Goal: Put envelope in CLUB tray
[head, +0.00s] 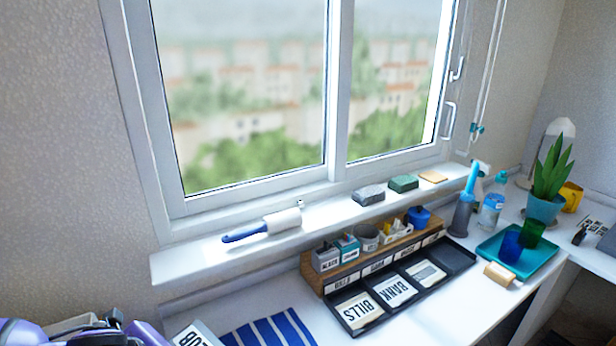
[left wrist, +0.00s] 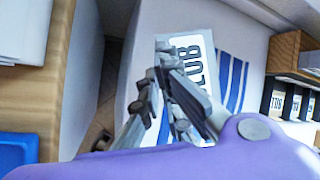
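The white envelope printed CLUB (left wrist: 208,66) lies at the left end of the desk, next to a blue-striped cloth. In the head view only a corner of the envelope (head: 188,334) shows at the bottom edge. My left gripper (left wrist: 168,62) is over its left edge in the left wrist view. The fingertips look close together, and whether they pinch the paper is not clear. A black tray (head: 341,326) has several compartments. The near ones hold envelopes marked BILLS and BANK, then a third envelope. The far right compartment (head: 456,256) is empty; its label is too small to read. My right gripper is not seen.
The striped cloth (head: 268,330) lies between envelope and tray. A wooden organiser (head: 314,278) with cups stands behind the tray. A wooden block (head: 498,275), a teal tray (head: 488,249) and bottles are to its right. A lint roller (head: 262,228) lies on the windowsill.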

